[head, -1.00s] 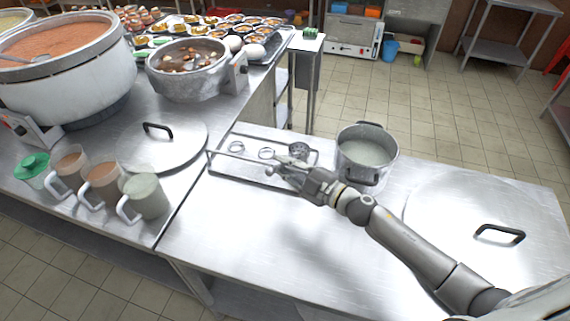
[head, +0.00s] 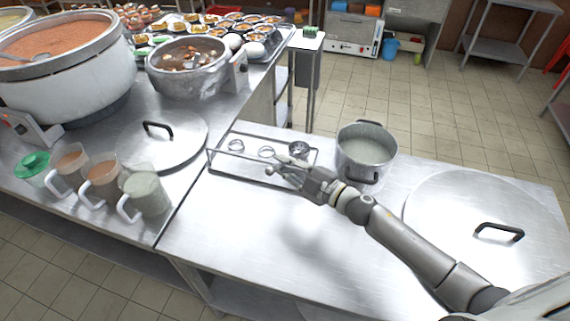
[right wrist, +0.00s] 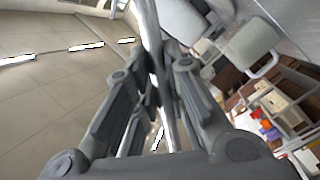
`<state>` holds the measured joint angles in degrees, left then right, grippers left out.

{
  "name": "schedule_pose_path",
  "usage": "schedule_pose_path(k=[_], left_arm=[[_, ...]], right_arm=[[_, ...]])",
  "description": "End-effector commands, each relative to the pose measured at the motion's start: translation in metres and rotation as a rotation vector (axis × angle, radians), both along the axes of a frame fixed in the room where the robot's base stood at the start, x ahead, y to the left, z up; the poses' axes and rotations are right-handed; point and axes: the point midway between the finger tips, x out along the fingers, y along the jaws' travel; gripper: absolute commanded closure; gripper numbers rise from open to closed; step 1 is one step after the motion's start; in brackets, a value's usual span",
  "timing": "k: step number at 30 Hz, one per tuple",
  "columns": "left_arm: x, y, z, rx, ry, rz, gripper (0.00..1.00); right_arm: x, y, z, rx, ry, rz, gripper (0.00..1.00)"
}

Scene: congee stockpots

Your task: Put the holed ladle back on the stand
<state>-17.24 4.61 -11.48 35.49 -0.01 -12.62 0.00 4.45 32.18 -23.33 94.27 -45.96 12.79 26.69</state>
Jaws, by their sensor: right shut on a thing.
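The holed ladle has a thin metal handle (right wrist: 150,35), which runs between the fingers of my right gripper (head: 284,167) in the right wrist view. My right gripper is shut on it. In the head view a rounded metal ladle head (head: 299,148) shows just beyond the gripper, at the right end of the stand. I cannot make out its holes, or whether it rests in the stand or hangs just above it. The stand (head: 232,178) is a low wire frame with ring holders on the steel table. My left gripper is not in view.
A steel pot (head: 366,152) with pale liquid stands close to the right of the gripper. A large round lid (head: 450,215) lies at the right. Another lid (head: 180,150) and several mugs (head: 147,196) are at the left. The table front is clear.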

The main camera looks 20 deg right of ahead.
Motion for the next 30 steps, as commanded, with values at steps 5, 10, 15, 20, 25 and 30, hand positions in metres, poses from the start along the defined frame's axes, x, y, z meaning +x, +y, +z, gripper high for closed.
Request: schedule_pose_path(k=[5,10,15,20,25,30], left_arm=[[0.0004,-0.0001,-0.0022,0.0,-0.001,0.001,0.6],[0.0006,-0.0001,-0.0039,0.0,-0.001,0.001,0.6],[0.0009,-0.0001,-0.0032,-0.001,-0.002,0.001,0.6],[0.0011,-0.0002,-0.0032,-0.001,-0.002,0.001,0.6],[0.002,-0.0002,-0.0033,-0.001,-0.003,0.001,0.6],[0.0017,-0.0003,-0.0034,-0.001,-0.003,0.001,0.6]], right_arm=[[0.0001,0.0001,-0.0028,0.0,-0.002,0.0,1.0],[0.0002,0.0,-0.0053,0.0,-0.001,0.001,1.0],[0.0001,0.0,-0.0048,0.001,-0.001,0.0,0.68],[0.0001,-0.0001,-0.0048,0.0,0.0,0.0,0.62],[-0.0002,-0.0002,-0.0057,0.0,0.002,0.0,0.62],[-0.0077,-0.0053,-0.006,0.001,0.002,0.0,0.62]])
